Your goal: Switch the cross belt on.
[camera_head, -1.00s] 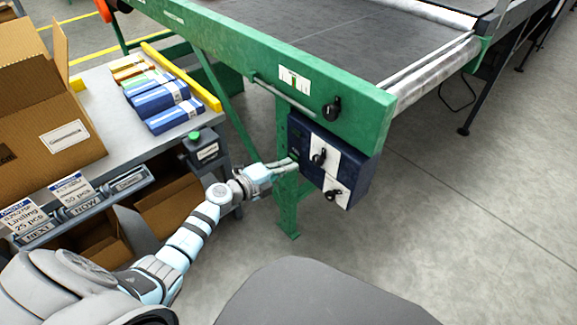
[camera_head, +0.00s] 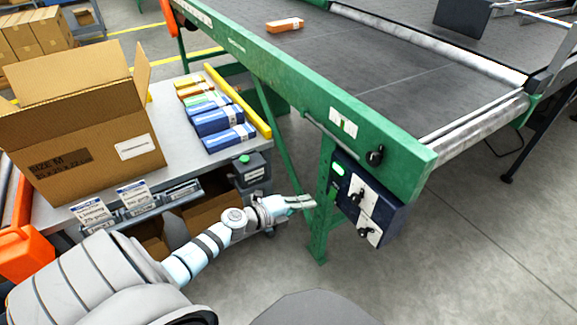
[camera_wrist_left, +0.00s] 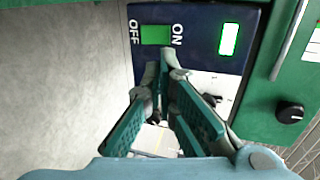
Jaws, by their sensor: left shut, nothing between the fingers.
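The dark blue control box (camera_head: 391,222) hangs under the green belt frame. In the left wrist view its face (camera_wrist_left: 197,18) carries a green switch (camera_wrist_left: 156,35) between the printed words OFF and ON. A lamp (camera_wrist_left: 229,39) on that face is lit bright green, and it also glows in the head view (camera_head: 338,169). My left gripper (camera_head: 313,203) is shut and empty, left of the box and apart from it. In the left wrist view its fingertips (camera_wrist_left: 168,62) show just below the switch. My right gripper is out of view.
A black knob (camera_head: 375,156) sits on the green frame (camera_head: 290,95), and two more knobs are on the box's white plates. A small orange carton (camera_head: 285,24) lies on the belt (camera_head: 400,65). A grey packing table (camera_head: 185,160) stands at left.

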